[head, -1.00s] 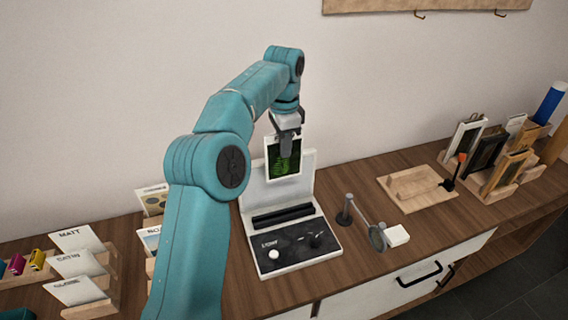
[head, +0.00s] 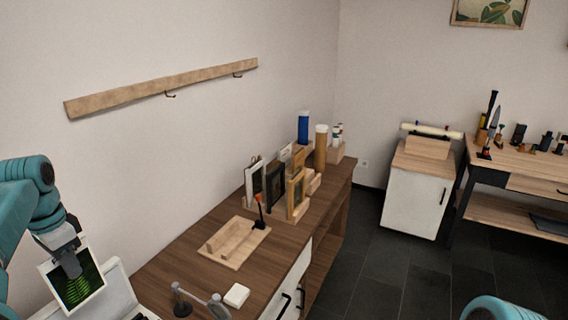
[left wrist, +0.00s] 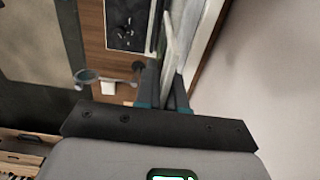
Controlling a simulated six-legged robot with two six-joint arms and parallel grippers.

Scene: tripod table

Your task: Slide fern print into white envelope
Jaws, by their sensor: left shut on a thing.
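The fern print (head: 80,292), a white-bordered card with a green fern on black, hangs tilted at the lower left of the head view. My left gripper (head: 70,264) is shut on its top edge. In the left wrist view the print (left wrist: 170,42) shows nearly edge-on between the fingers (left wrist: 162,88). I cannot make out a white envelope in either view. My right gripper is out of view; only a teal part of my right arm shows at the bottom right.
A white device (head: 120,292) stands behind the print. A magnifier stand (head: 203,302), a white block (head: 236,295) and a wooden tray (head: 234,243) are on the counter. Framed pictures (head: 275,183) stand farther along. A white cabinet (head: 414,200) and workbench (head: 520,165) are across dark floor.

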